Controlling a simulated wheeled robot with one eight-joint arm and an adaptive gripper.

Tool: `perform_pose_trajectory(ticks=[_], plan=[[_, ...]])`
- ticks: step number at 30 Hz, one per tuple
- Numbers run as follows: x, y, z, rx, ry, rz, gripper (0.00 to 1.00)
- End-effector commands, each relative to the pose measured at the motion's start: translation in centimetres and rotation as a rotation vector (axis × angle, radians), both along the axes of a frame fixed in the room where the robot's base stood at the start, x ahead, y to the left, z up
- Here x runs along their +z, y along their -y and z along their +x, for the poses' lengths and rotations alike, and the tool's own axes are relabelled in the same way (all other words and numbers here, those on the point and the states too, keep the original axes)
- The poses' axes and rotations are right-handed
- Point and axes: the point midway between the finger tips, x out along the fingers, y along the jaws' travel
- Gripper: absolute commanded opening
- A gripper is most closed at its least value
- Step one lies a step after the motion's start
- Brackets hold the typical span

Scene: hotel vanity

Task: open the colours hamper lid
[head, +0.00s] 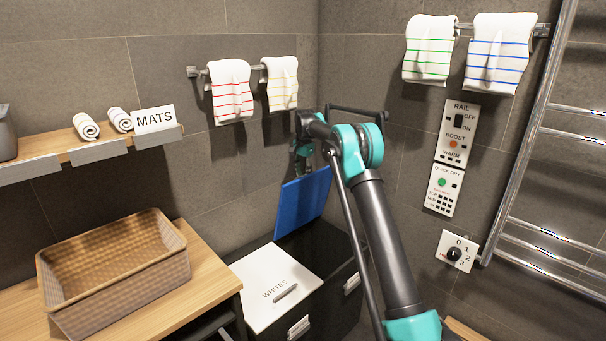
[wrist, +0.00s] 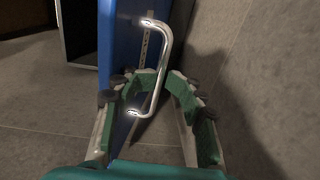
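The colours hamper's blue lid (head: 302,203) stands raised, steeply tilted, at the back of the dark hamper unit (head: 318,264). In the wrist view the blue lid (wrist: 119,40) shows nearly edge-on, with a bent silver bar handle (wrist: 165,62) on its face. My gripper (head: 302,158) is at the lid's upper edge. In the wrist view its green fingers (wrist: 162,82) come together around the handle bar. The colours hamper's opening is partly hidden by my arm and looks dark.
The white WHITES lid (head: 275,284) lies shut beside it. A wooden counter with a woven basket (head: 112,272) is at left. Towels (head: 230,92) hang above. A chrome towel rail (head: 532,130) and control panels (head: 457,132) are on the right wall, close to my arm.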

Motion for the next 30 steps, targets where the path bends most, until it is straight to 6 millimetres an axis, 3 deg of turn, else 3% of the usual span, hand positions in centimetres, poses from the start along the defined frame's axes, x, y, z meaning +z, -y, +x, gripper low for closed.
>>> perform_pose_trajectory(ticks=[8,19,30], plan=[[-0.2,0.3,-0.8,0.003,-0.003,0.004,0.29],[-1.5,4.7,-5.0,0.001,-0.002,0.002,0.29],[-4.5,9.1,-9.1,-0.002,-0.001,0.000,0.29]])
